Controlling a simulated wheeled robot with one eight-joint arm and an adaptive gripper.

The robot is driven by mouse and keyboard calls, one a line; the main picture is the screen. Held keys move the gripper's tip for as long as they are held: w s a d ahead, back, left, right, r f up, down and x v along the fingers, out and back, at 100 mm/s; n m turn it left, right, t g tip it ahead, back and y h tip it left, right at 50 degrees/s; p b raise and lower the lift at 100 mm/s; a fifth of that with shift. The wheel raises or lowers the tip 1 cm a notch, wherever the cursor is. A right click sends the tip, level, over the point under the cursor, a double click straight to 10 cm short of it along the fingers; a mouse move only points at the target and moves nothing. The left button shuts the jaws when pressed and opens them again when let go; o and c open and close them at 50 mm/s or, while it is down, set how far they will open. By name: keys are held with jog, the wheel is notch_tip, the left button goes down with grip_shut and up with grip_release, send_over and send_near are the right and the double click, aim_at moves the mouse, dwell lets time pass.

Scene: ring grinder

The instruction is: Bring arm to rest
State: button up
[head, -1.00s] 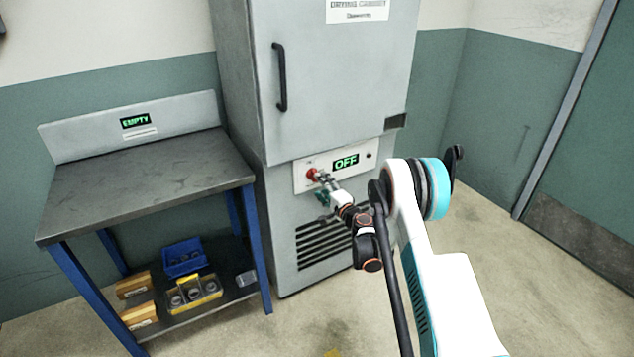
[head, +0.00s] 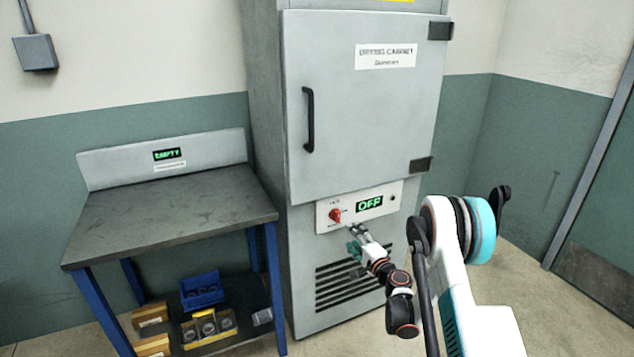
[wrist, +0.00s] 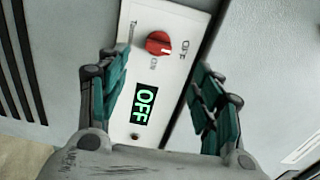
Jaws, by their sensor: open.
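My gripper (head: 354,240) is open and empty in front of the control panel of the drying cabinet (head: 365,110). In the wrist view my gripper (wrist: 155,95) has its two teal-padded fingers spread wide on either side of the panel (wrist: 178,50). The red knob (wrist: 158,43) lies beyond the fingertips, apart from them. The knob also shows in the head view (head: 335,215), just above and left of the fingers. The green display (head: 369,204) beside it reads OFF. The cabinet door is shut.
A dark-topped table (head: 170,210) with an EMPTY sign stands left of the cabinet. Its lower shelf holds a blue bin (head: 202,290), a yellow-edged tray (head: 208,328) and wooden blocks. Walls and a door close off the right side. Floor shows between cabinet and right wall.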

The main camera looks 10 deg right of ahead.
jog(key=s+a+r+n+g+y, duration=0.1)
jog(key=s+a+r+n+g, duration=0.15)
jog(key=r, duration=0.55)
jog(key=s+a+r+n+g, duration=0.1)
jog(key=a+r+n, duration=0.15)
jog(key=r, duration=0.55)
jog(key=s+a+r+n+g, duration=0.3)
jog(key=s+a+r+n, duration=0.1)
jog(key=s+r, duration=0.6)
jog(key=s+r+n+g+h, duration=0.2)
jog(key=s+h, duration=0.1)
jog(key=s, duration=1.4)
jog(key=s+d+f+n+g+h, duration=0.1)
jog(key=s+d+f, duration=0.1)
jog(key=s, duration=0.7)
jog(key=s+d+f+n+h, duration=0.2)
jog(key=s+d, duration=0.2)
jog(key=s, duration=0.6)
jog(key=shift+g+h, duration=0.3)
jog(key=shift+g, duration=0.05)
